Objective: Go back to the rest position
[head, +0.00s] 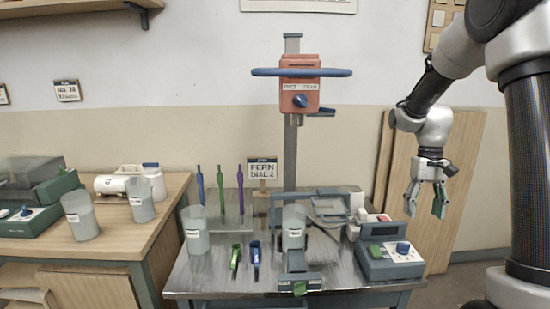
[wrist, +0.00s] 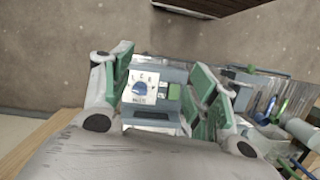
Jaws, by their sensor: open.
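My gripper (head: 425,200) hangs in the air at the right in the head view, in front of a tan wooden board and above and to the right of the metal table. It points down, and its fingers are apart with nothing between them. In the wrist view my gripper (wrist: 165,95) shows two green-padded fingers spread wide. Between them, farther off, is the blue-grey device (wrist: 143,85) with a white dial plate and a blue knob. The same device (head: 388,258) sits on the table's right side in the head view.
A red press head (head: 300,88) with a blue bar stands on a column behind the metal table (head: 225,278). Labelled buckets stand on this table, one (head: 195,230) at left and one (head: 293,228) under the press. A wooden bench (head: 120,240) with more buckets is at left.

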